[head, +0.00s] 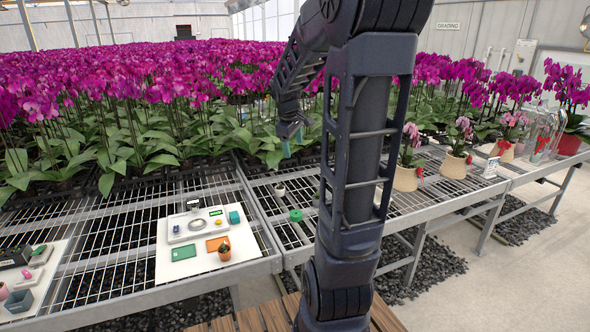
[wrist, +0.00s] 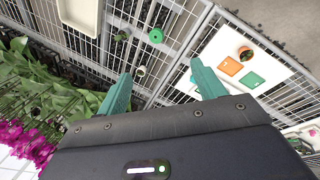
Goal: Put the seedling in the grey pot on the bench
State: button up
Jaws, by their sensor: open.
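My gripper (head: 291,143) is open and empty, held above the wire bench (head: 252,186). In the wrist view, the gripper (wrist: 162,68) has its teal fingers spread over the bench mesh. A small pale pot with a dark middle (wrist: 139,71) stands on the mesh, below and near the left finger; it shows in the head view too (head: 280,189). A small dark green item (wrist: 122,36) lies farther off, too small to identify as the seedling. A greyish pot (head: 18,301) stands on a board at the far left in the head view.
A green ring-shaped roll (head: 296,215) lies on the mesh. A white board (head: 190,262) holds a terracotta pot with a plant (head: 224,252), cards and small items. Dense orchids (head: 130,110) crowd the bench behind; wrapped potted orchids (head: 454,165) stand at right.

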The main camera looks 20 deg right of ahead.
jog(key=s+a+r+m+t+y, duration=0.1)
jog(key=s+a+m, duration=0.2)
jog(key=s, duration=0.8)
jog(key=s+a+r+m+t+y, duration=0.1)
jog(key=s+a+m, duration=0.3)
jog(key=s, duration=0.7)
jog(key=shift+s+a+m, duration=0.15)
jog(key=shift+a+m, duration=0.15)
jog(key=shift+a, duration=0.5)
